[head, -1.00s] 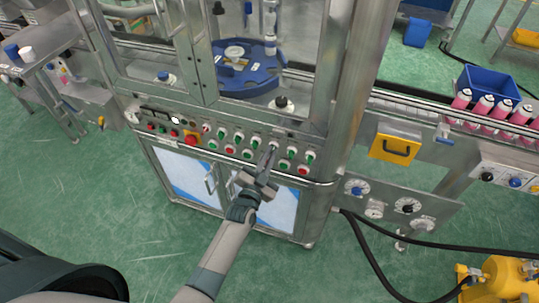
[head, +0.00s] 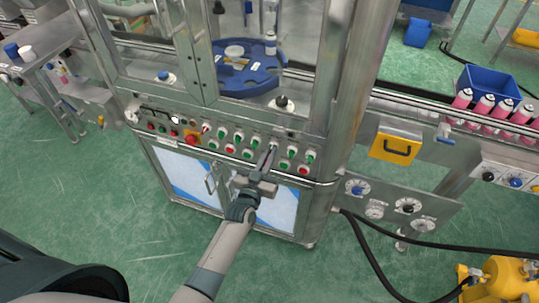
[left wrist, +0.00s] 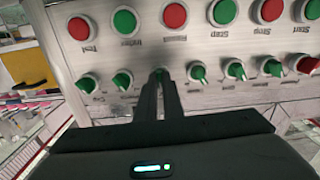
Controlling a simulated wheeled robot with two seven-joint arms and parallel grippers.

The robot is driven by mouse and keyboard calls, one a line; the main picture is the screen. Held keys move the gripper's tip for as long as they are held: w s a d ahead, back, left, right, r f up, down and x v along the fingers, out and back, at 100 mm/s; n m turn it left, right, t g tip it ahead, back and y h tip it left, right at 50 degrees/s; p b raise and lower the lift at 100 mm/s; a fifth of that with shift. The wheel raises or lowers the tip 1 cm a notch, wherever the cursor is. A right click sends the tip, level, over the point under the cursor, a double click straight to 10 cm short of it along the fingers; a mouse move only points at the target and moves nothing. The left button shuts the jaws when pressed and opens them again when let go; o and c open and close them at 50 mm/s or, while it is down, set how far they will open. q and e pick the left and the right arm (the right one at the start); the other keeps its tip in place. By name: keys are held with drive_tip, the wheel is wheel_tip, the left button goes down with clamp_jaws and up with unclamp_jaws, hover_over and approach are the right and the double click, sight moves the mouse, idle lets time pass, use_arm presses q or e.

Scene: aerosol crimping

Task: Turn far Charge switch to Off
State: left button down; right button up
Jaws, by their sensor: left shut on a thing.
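The machine's control panel (head: 178,133) carries a row of selector switches with green knobs and round buttons below them. My left gripper (head: 273,148) reaches up to the panel from below. Its fingers are shut on a green switch knob (left wrist: 159,73), third from the right end of the upper row in the head view. The fingertips (left wrist: 160,82) hide most of this knob, so its exact angle cannot be told. The left wrist view is upside down; its labels are too small to read surely, including the one at the gripped knob. My right gripper is not in view.
Neighbouring green knobs (left wrist: 123,80) and (left wrist: 197,74) stand close on both sides of the fingers. A red emergency button (head: 191,138) is on the panel's left. A rail (head: 310,182) runs below the panel. Pink cans (head: 484,106) stand at right.

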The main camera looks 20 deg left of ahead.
use_arm(q)
drive_tip(key=n, duration=0.5)
drive_tip(key=shift+b, duration=0.3)
drive_tip(key=shift+n, duration=0.3)
drive_tip(key=c, duration=1.9)
unclamp_jaws()
drive_tip(key=shift+s, duration=0.1)
drive_tip(key=s+b, duration=0.4)
drive_tip(key=s, duration=1.3)
drive_tip(key=shift+a, duration=0.35)
